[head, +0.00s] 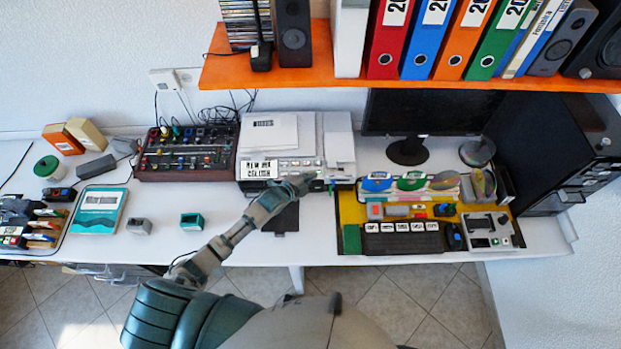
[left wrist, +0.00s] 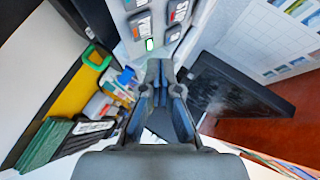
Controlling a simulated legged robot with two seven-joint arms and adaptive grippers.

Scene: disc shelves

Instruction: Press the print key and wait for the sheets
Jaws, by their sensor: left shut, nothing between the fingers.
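The printer (head: 310,150) is a pale machine at the back middle of the desk, with a row of small keys along its front panel (head: 295,167). A white flat stack (head: 272,134) lies on its top. My left gripper (head: 303,182) is shut and empty at the front edge of the panel. In the left wrist view the shut fingers (left wrist: 158,72) point at the panel, just short of a small key with a green light (left wrist: 150,44) as seen there. I cannot tell whether the fingertips touch it. Other keys (left wrist: 178,11) with dark labels sit around it. My right gripper is not in view.
A mixer (head: 185,152) stands left of the printer. A black flat pad (head: 282,218) lies in front of it. To the right is a yellow mat (head: 349,212) with a keyboard (head: 402,238) and stationery. An orange shelf (head: 330,75) with binders hangs above. The desk's left front is partly clear.

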